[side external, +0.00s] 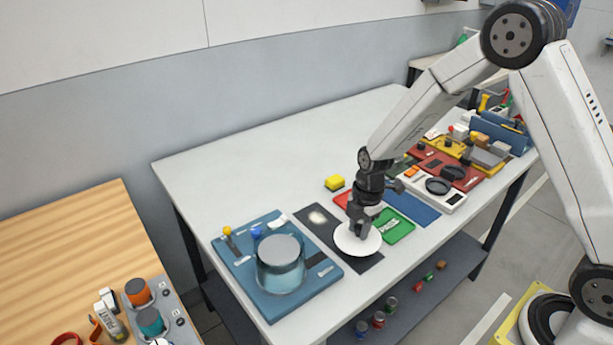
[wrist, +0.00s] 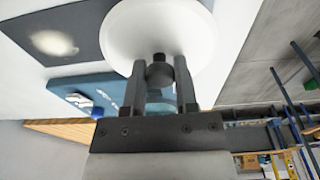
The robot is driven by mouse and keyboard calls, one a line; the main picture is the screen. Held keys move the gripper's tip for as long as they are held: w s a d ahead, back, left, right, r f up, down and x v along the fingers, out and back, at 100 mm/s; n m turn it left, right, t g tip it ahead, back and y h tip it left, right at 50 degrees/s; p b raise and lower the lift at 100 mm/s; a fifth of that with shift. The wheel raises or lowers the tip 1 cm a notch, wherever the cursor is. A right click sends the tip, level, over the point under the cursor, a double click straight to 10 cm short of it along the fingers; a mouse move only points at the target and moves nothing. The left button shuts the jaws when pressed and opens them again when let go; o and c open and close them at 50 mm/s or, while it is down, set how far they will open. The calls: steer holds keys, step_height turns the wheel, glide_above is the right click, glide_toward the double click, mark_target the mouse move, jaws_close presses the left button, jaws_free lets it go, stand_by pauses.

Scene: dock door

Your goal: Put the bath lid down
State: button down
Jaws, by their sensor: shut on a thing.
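The bath lid is a round white disc (side external: 352,243) with a dark knob (wrist: 160,72). My gripper (side external: 358,226) is shut on this knob, with one finger on each side of it in the wrist view (wrist: 160,66). The lid is over the right part of a dark mat (side external: 369,264); I cannot tell whether it touches. The bath (side external: 281,270) is a round, clear-walled vessel with a grey top, on a blue base (side external: 327,272) left of the mat. The lid is apart from it.
A pale round patch (side external: 317,217) lies on the mat's far part. A yellow-topped peg (side external: 228,236) stands on the blue base. The table's back left is clear.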

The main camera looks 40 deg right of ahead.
mark_target(357, 234)
steer(key=shift+w+f, duration=0.15)
steer(key=shift+f, duration=1.6)
steer(key=shift+f, duration=0.15)
steer(key=shift+c, duration=1.9)
jaws_free()
step_height(357, 234, up, 12)
steer(key=d, duration=0.1)
steer(key=shift+d, duration=0.2)
